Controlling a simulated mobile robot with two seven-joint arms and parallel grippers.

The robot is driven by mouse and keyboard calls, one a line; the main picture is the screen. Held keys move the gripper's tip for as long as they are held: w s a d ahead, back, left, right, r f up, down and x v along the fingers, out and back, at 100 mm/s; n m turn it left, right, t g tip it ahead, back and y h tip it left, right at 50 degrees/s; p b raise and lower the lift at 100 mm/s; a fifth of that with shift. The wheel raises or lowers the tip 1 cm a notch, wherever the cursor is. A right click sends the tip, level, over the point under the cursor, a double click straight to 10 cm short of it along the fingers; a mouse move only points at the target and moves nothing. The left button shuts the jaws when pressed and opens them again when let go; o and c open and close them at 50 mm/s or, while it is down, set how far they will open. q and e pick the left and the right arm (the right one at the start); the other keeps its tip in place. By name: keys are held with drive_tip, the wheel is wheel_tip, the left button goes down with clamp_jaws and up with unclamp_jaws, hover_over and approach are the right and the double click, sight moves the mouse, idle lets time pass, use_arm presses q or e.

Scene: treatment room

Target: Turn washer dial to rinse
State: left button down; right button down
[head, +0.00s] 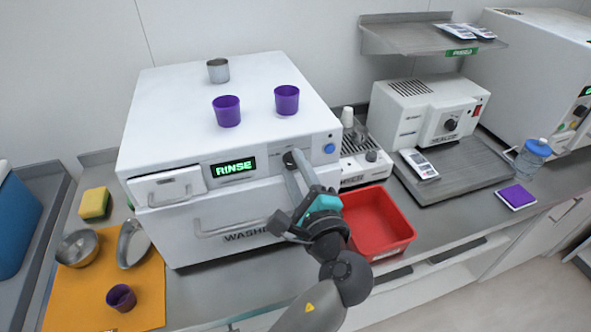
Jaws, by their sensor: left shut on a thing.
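The white washer (222,117) stands on the counter against the wall. Its small dark display (233,168) reads RINSE in green letters. The grey dial (288,160) is on the front panel, between the display and a round blue button (329,148). My left gripper (296,160) reaches up to the panel from below, its fingers shut on the dial and partly covering it. The dial's pointer is too small and too covered to read. My right gripper is not in view.
Two purple cups (227,111) (287,99) and a metal cup (218,70) stand on the washer. A red bin (393,247) sits right of my left wrist. An orange mat (75,307) with a purple cup and metal bowl lies at left.

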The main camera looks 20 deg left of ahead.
use_arm(q)
drive_tip(key=shift+r, duration=0.1)
drive_tip(key=c, duration=0.5)
unclamp_jaws()
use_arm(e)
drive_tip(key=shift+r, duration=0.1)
